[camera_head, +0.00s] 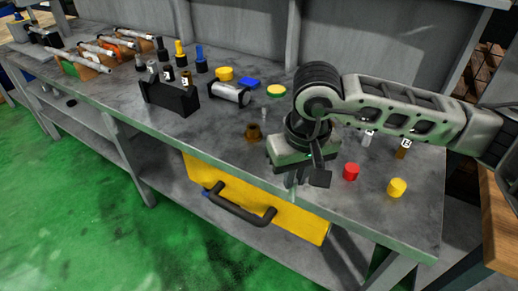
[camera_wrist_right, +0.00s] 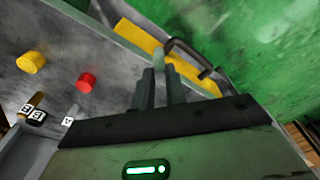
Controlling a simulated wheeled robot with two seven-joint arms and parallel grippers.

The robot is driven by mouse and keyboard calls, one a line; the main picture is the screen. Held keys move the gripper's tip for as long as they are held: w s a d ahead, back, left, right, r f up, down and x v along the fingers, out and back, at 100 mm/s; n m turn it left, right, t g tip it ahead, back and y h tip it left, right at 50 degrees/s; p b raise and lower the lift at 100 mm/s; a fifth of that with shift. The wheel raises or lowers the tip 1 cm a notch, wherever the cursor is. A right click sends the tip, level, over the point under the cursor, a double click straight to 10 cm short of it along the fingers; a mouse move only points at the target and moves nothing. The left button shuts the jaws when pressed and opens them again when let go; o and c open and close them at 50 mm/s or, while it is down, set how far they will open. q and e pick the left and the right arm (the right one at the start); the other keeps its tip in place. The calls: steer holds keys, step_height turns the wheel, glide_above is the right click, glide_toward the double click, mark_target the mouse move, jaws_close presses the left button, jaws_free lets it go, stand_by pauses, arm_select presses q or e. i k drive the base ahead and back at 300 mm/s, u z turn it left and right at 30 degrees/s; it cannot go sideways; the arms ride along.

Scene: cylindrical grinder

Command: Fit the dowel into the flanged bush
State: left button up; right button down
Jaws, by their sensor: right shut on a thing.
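The flanged bush (camera_head: 253,132) is a small brown-bronze piece standing on the grey bench, left of my right gripper in the head view. My right gripper (camera_head: 298,178) points down over the front edge of the bench and is shut. In the right wrist view, my right gripper (camera_wrist_right: 160,85) has a slim pale piece, which looks like the dowel (camera_wrist_right: 160,62), between its fingers. It is apart from the bush. Most of the dowel is hidden by the fingers in the head view. My left gripper is not in view.
A red cap (camera_head: 351,172) and a yellow cap (camera_head: 397,187) stand right of my gripper. A small pale pin (camera_head: 264,113) stands behind the bush. A black V-block (camera_head: 170,97) stands farther left. A yellow drawer (camera_head: 250,205) with a dark handle hangs below the bench.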

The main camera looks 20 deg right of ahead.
mark_target(253, 134)
steer(key=u, duration=0.45)
steer(key=i, duration=0.9)
steer(key=z, duration=0.45)
